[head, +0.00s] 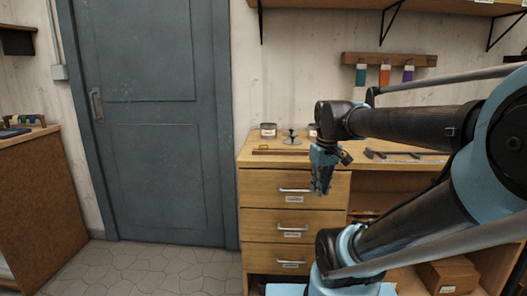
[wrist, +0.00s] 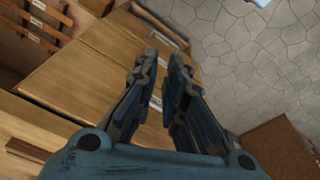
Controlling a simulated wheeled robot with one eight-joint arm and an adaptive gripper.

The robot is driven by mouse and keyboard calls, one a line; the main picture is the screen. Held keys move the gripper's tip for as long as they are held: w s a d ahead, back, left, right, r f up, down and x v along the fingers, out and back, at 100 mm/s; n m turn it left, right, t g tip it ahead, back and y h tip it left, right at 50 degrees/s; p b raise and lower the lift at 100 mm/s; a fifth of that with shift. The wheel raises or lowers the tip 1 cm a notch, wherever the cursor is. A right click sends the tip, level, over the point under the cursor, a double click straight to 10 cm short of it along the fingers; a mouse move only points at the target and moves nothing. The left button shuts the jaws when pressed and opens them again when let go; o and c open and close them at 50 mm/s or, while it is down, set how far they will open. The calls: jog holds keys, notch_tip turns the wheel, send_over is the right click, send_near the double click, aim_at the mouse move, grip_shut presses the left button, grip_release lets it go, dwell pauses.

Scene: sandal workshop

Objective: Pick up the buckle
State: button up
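I cannot make out a buckle for certain in either view. A small brass-coloured spot (head: 264,148) shows near the front left of the bench top, too small to identify. My gripper (head: 322,192) hangs pointing down in front of the drawer bench, its fingers beside the top drawer front. In the wrist view my gripper (wrist: 163,56) has its two fingers apart with a narrow empty gap, over the drawer fronts and floor. It hides part of the bench behind it.
The wooden bench (head: 293,225) has several drawers with metal handles. On top are a tin (head: 268,131), a small dark upright tool (head: 291,137) and several dark tools (head: 380,154) to the right. A blue-grey door (head: 160,130) stands left. Floor (head: 140,268) before it is clear.

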jog(key=w+a+r+n+g, duration=0.1)
jog(key=w+a+r+n, duration=0.6)
jog(key=w+a+r, duration=0.4)
jog(key=w+a+r+n+g, duration=0.1)
jog(key=w+a+r+n, duration=0.65)
jog(key=w+r, duration=0.6)
jog(key=m, duration=0.1)
send_over(263, 148)
jog(key=f, duration=1.2)
jog(key=shift+w+a+f, duration=0.15)
jog(key=shift+w+f, duration=0.1)
jog(key=shift+w, duration=0.05)
jog(key=shift+a+f, duration=0.2)
jog(key=shift+f, duration=1.1)
jog(key=shift+a+f, duration=0.15)
jog(key=shift+f, duration=1.15)
grip_shut()
